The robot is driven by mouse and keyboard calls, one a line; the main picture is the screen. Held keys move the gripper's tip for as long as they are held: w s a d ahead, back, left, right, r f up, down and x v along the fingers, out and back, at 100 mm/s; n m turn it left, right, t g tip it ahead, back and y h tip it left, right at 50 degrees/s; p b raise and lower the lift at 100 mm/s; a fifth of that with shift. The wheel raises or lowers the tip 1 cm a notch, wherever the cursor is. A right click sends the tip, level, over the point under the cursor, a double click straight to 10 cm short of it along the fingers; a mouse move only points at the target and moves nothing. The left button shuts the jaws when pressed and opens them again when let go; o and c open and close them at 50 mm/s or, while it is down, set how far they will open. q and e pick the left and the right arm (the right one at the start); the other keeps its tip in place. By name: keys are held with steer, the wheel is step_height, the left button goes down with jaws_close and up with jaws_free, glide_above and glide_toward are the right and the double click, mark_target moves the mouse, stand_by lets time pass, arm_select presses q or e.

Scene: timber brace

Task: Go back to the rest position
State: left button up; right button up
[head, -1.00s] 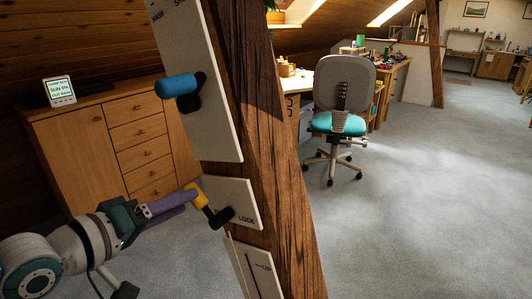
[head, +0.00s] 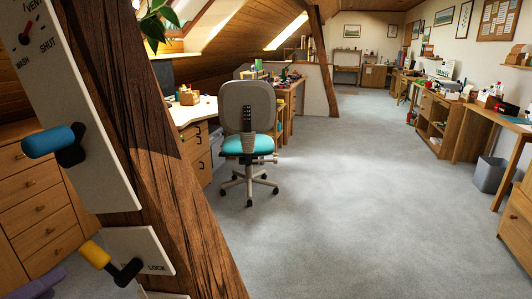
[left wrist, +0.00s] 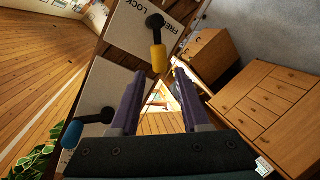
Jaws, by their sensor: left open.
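My left gripper (head: 38,284) shows only as a purple finger at the lower left edge of the head view. In the left wrist view its two purple fingers (left wrist: 160,103) stand apart with nothing between them. The yellow-handled lever (head: 96,255) sits on a white plate marked LOCK, on the timber brace (head: 165,170). It also shows in the left wrist view (left wrist: 158,58), beyond the fingertips and apart from them. A blue-handled lever (head: 48,141) is on the larger white panel (head: 85,120) above. My right gripper is not in view.
The timber brace leans close in front at left. A wooden drawer cabinet (head: 28,205) stands behind it. An office chair (head: 247,130) with a teal seat is by a desk. A grey bin (head: 490,174) and benches line the right side. The grey carpet (head: 350,220) is clear.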

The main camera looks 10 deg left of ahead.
arm_select(q)
steer(key=s+d+m+g+h+p, duration=0.1)
steer(key=s+d+m+g, duration=0.2)
steer(key=d, duration=0.4)
steer(key=s+d+m+g+h+p, duration=0.1)
steer(key=d+m+g, duration=0.25)
steer(key=d, duration=0.35)
steer(key=s+d+r+m+g+y+p, duration=0.2)
steer(key=s+r+m+g+p, duration=0.25)
steer(key=s+r+m, duration=0.35)
step_height(320, 180, up, 35)
steer(key=s+n+p, duration=0.1)
steer(key=n+p, duration=0.1)
steer(key=p, duration=3.3)
steer(key=shift+d, duration=0.15)
